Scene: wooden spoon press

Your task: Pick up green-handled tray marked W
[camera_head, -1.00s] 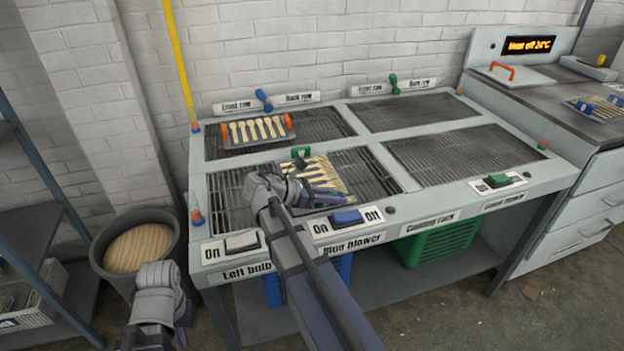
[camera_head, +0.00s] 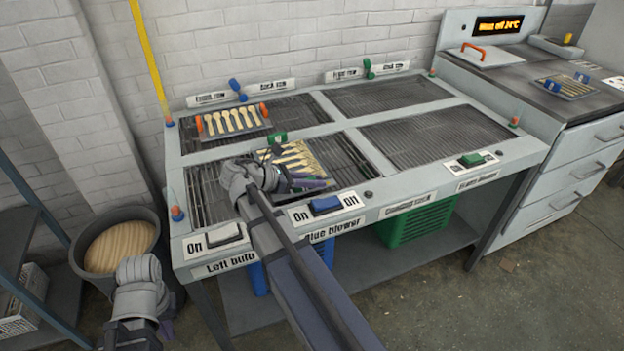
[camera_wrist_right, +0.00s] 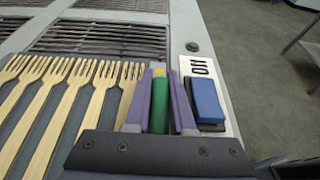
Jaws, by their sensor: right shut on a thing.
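The tray of pale wooden forks (camera_head: 296,157) is over the front-left grate of the drying table. One green handle (camera_head: 278,138) shows at its far end in the head view. The other green handle (camera_wrist_right: 160,104) is between the purple fingers of my right gripper (camera_wrist_right: 166,100) in the right wrist view. My right gripper (camera_head: 312,185) is shut on that handle, at the tray's near right end. No W is readable, and I cannot tell whether the tray touches the grate. My left gripper (camera_head: 167,327) is low at the left, apart from the tray; its fingers are mostly hidden.
An orange-handled tray of spoons (camera_head: 234,122) lies on the back-left grate. A blue switch (camera_head: 326,204) is just beside my right gripper. The right grates (camera_head: 437,138) are bare. A bin (camera_head: 118,243) stands left of the table, near my left arm.

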